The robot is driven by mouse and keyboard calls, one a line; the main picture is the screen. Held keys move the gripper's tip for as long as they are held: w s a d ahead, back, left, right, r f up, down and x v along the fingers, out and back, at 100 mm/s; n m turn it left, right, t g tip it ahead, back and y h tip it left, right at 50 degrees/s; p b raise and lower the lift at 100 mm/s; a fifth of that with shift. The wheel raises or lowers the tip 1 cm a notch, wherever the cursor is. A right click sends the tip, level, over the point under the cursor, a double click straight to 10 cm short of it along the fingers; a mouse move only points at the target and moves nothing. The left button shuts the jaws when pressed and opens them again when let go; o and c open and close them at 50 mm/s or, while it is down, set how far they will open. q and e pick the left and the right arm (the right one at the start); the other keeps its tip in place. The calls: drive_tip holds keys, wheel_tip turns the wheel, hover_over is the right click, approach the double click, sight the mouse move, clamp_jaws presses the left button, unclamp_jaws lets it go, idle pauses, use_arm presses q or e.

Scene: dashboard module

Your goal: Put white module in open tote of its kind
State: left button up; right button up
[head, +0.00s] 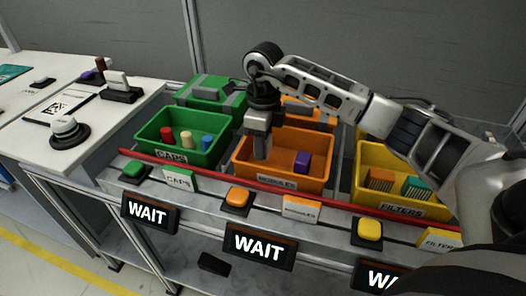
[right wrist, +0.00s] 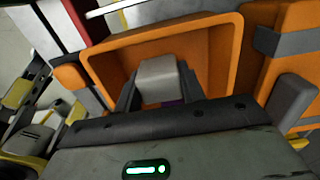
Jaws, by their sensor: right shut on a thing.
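My right gripper (head: 262,150) points down inside the orange tote (head: 283,177) labelled as modules, on its left side. In the right wrist view the jaws (right wrist: 160,92) are shut on the white module (right wrist: 157,72), a pale block between the fingers, with the orange tote (right wrist: 225,55) around it. In the head view the white module is hard to tell apart from the gripper. A purple module (head: 302,161) lies in the tote to the right of the gripper. Whether the white module touches the tote floor cannot be told. My left gripper is not in view.
A green caps tote (head: 207,156) stands left and a yellow filters tote (head: 362,196) right. A red bar (head: 218,172) runs along the front, before green, orange and yellow buttons (head: 238,196) and WAIT signs (head: 258,246). A white table (head: 30,108) is at left.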

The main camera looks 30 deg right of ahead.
drive_tip(key=shift+w+d+f, duration=0.1)
drive_tip(key=shift+w+f, duration=0.1)
drive_tip(key=shift+f, duration=0.1)
wheel_tip(320, 180, down, 3)
drive_tip(key=shift+f, duration=0.1)
drive_tip(key=shift+f, duration=0.15)
drive_tip(key=o, duration=1)
drive_tip(key=shift+c, duration=0.2)
